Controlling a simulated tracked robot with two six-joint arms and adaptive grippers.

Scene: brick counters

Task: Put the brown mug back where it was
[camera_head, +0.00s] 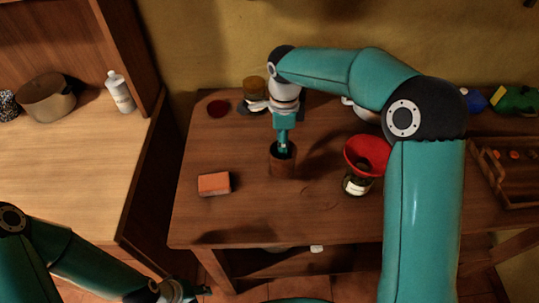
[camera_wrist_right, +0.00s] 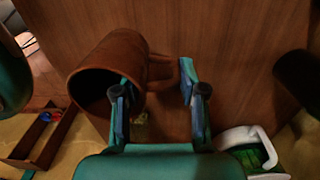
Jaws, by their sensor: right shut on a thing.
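The brown mug (camera_head: 283,165) is over the middle of the wooden table in the head view, upright, with its opening up. In the right wrist view the mug (camera_wrist_right: 112,62) shows with its handle toward the fingers. My right gripper (camera_head: 284,147) reaches down to the mug from above. In the wrist view its fingers (camera_wrist_right: 160,97) straddle the handle side, one at the mug's rim, and it is shut on the mug. I cannot tell if the mug's base touches the table. My left gripper (camera_head: 178,292) is low at the bottom left, off the table, its fingers unclear.
An orange block (camera_head: 214,183) lies left of the mug, a red disc (camera_head: 218,108) behind. A jar (camera_head: 254,88) stands at the back. A wooden tray (camera_head: 520,196) is far right.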

